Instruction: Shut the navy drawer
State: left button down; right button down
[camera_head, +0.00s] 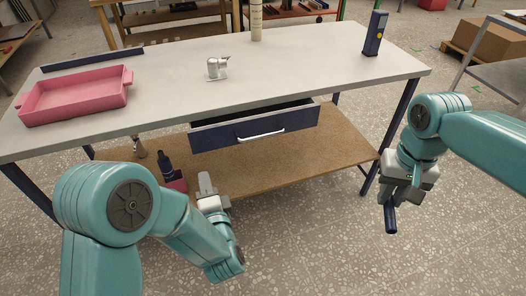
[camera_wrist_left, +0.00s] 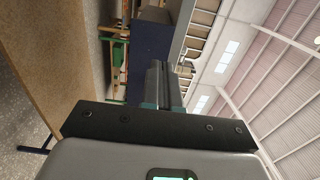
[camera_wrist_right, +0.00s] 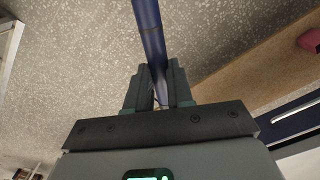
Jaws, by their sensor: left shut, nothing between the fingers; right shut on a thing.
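The navy drawer (camera_head: 262,132) hangs under the grey tabletop and is pulled partly out, its dark inside showing above the front. It has a pale bar handle (camera_head: 262,135). The drawer front and handle also show at the right edge of the right wrist view (camera_wrist_right: 298,122). My left gripper (camera_head: 205,182) is shut and empty, below and left of the drawer, apart from it. A navy panel, probably the drawer front, lies beyond its fingers in the left wrist view (camera_wrist_left: 148,45). My right gripper (camera_head: 390,190) is shut on a navy rod (camera_head: 391,220), right of the table.
The workbench (camera_head: 300,78) bears a pink tray (camera_head: 75,98), a small silvery fixture (camera_head: 216,69), a pale cylinder (camera_head: 257,20) and a dark upright device (camera_head: 376,33). A brown lower shelf (camera_head: 290,165) holds a dark bottle (camera_head: 166,165). Speckled floor is clear in front.

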pick_arm(q)
jog(key=f, duration=0.1)
pick_arm(e)
jog(key=shift+w+f, duration=0.35)
jog(key=shift+f, duration=0.25)
jog(key=shift+w+f, duration=0.1)
pick_arm(q)
send_near(195, 140)
jog(key=x, duration=0.5)
jog(key=shift+w, duration=0.35)
jog(key=shift+w+a+b, duration=0.1)
jog(key=shift+w+b, duration=0.2)
jog(key=shift+w, duration=0.1)
jog(key=shift+w+a+r, duration=0.1)
jog(key=shift+w, duration=0.1)
pick_arm(e)
jog(key=shift+s, duration=0.2)
pick_arm(q)
jog(key=shift+w, duration=0.1)
